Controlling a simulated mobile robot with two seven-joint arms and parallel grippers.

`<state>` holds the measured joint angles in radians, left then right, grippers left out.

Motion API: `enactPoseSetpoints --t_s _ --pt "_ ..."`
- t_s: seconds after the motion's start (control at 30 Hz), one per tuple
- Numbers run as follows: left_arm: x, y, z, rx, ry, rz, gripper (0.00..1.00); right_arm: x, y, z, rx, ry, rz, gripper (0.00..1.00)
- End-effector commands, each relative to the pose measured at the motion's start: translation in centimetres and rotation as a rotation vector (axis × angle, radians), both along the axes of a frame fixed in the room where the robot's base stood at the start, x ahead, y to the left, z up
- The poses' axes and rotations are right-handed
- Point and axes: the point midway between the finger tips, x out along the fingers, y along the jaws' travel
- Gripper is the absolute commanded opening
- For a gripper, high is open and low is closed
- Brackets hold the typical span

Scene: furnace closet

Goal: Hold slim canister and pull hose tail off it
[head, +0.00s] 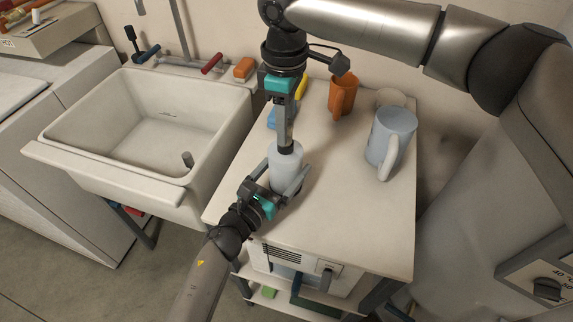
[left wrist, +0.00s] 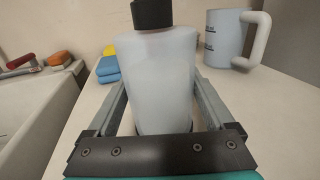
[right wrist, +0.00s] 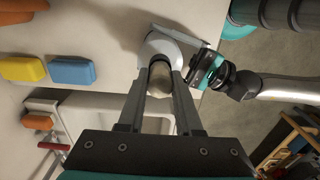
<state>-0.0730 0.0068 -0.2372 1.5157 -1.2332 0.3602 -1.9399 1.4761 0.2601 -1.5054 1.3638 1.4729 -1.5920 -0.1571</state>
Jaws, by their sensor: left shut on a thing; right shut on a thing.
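The slim canister (head: 286,168) is a pale, whitish bottle standing upright on the worktop's near left part. It also fills the middle of the left wrist view (left wrist: 157,75). My left gripper (head: 284,184) is shut around its body from the front, one finger on each side. A short dark cap-like piece, apparently the hose tail (left wrist: 152,14), sits on the canister's neck, with no visible gap. My right gripper (head: 286,143) points down from above and is shut on this piece. In the right wrist view its fingers close over the canister's top; the exact contact is partly hidden.
A blue-grey mug (head: 392,135) and an orange mug (head: 342,95) stand to the right and behind. Blue (left wrist: 121,69) and yellow (right wrist: 22,69) sponges lie behind the canister. A white sink (head: 60,125) is on the left. The worktop's front right (head: 350,225) is clear.

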Motion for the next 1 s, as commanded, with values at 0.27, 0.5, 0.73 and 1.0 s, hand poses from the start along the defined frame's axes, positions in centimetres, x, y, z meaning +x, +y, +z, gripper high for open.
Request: enactPoseSetpoints --t_s 0.27,0.5,0.73,1.0 --pt "0.0 0.0 0.0 0.000 0.000 0.000 0.20 0.0 0.0 0.0 0.000 -0.001 0.000 0.00" --pt "0.0 0.0 0.0 0.000 0.000 0.000 0.20 0.0 0.0 0.2 0.001 -0.001 -0.001 0.00" --pt "0.0 0.0 0.0 0.000 0.000 0.000 0.20 0.1 0.0 1.1 0.001 -0.001 -0.001 0.00" --pt "0.0 0.0 0.0 0.000 0.000 0.001 0.20 0.0 0.0 2.5 0.001 0.000 0.000 0.00"
